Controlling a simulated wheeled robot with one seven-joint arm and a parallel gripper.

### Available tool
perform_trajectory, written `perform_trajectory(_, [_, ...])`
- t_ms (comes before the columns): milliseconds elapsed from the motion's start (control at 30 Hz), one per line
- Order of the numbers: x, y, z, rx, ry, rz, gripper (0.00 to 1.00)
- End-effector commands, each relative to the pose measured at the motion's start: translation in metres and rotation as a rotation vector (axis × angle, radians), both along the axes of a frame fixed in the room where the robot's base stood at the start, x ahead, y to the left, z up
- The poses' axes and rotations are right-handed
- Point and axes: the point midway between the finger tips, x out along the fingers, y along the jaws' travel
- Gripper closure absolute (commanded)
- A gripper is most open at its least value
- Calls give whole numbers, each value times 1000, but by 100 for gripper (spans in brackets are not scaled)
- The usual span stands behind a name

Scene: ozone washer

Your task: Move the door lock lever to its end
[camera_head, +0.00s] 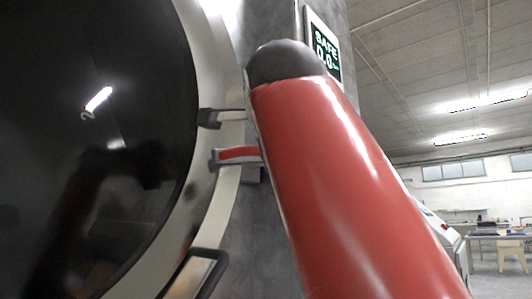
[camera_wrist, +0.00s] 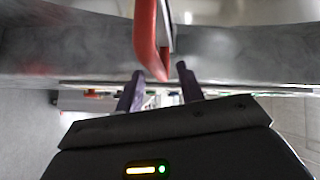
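The door lock lever is a red and grey bar (camera_head: 238,154) at the rim of the big round door in the head view. In the wrist view, the red lever (camera_wrist: 147,45) comes down from the top, and its lower end lies between the fingertips in the picture. My gripper (camera_wrist: 160,68) is open, with one dark finger on each side of that end. I see a gap at both fingers, and I cannot tell how deep the lever sits between them. In the head view my red arm link covers the right of the lever's mount, and my gripper cannot be made out.
The dark round door (camera_head: 90,130) with its pale rim fills the left. A grey bracket (camera_head: 222,118) sits above the lever, and a dark-framed handle (camera_head: 203,268) is below. The room at far right is open, with a table (camera_head: 500,237).

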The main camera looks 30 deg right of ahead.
Motion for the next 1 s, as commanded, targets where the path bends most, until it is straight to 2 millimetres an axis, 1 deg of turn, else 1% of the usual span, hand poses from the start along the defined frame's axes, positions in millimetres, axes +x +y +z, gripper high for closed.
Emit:
perform_trajectory(33, [-10,5,-1,0,-2,2,62])
perform_trajectory(100, [-20,10,-1,0,-2,1,62])
perform_trajectory(200, [-33,16,0,1,-3,0,62])
perform_trajectory(300, [-40,20,0,1,1,1,62])
perform_trajectory(467, [-44,22,1,1,0,0,62])
perform_trajectory(1000, [-44,22,1,1,0,1,62])
